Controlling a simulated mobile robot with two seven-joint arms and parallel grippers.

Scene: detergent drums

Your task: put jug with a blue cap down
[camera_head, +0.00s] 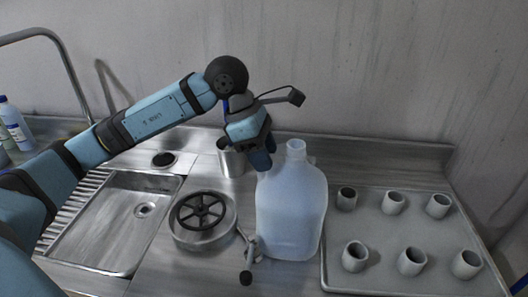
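A large translucent, bluish-white jug (291,213) is upright at the centre, left of the tray. Its neck looks pale and I see no blue cap on it. I cannot tell whether its base touches the worktop. My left gripper (262,160) comes down from above at the jug's upper left shoulder, with its dark blue fingers against or just beside it. The fingers overlap in this view, so I cannot tell whether they are closed on the jug. My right gripper is not in view.
A tray (390,232) with several grey cups stands right of the jug. A round pot with a black wheel (202,212) and a small tap-like fitting (248,256) are to its left. A metal cup (231,160) stands behind. A sink (110,222) and bottles (14,124) are farther left.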

